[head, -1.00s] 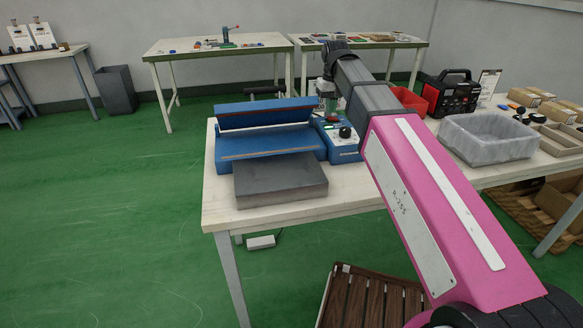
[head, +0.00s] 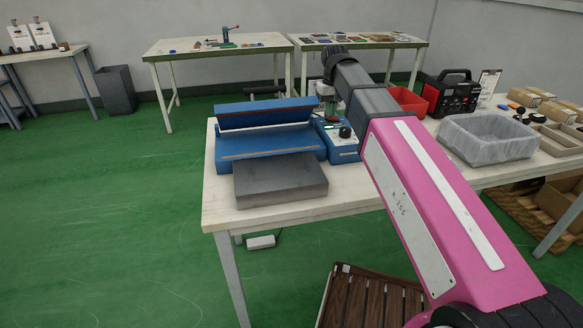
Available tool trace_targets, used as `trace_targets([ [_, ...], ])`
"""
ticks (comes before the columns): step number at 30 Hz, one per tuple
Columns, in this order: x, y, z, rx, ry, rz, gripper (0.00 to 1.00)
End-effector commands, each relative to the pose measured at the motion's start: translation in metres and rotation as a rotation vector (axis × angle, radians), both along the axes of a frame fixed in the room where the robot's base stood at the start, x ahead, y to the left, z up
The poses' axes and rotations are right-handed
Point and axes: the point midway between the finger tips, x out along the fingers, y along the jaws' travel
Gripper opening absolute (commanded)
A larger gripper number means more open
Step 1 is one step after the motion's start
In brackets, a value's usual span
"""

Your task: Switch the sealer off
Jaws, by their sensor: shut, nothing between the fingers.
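The blue sealer (head: 262,143) stands on the near table with its long lid raised. Its blue control box (head: 342,155) is at its right end, with a black knob (head: 345,132) on top. My gripper (head: 331,121) points down over the back part of this box, behind and left of the knob. It is small in view and its fingers look closed, with nothing seen in them. A little green shows around the fingertips, too small to make out. I cannot tell whether the tips touch the box. The switch is not clearly visible.
A grey slab (head: 280,182) lies in front of the sealer. To the right are a red bin (head: 408,100), a black and red power unit (head: 447,92) and a lined clear tub (head: 488,138). A wooden slatted thing (head: 370,300) is below the table's front edge.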

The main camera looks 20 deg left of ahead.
Motion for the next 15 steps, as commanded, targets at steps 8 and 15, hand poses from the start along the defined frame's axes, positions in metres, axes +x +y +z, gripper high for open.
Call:
trace_targets([
  [8, -0.0001, -0.0001, -0.0037, 0.0, 0.0, 0.0, 0.0],
  [15, 0.0, 0.0, -0.0068, 0.0, 0.0, 0.0, 0.0],
])
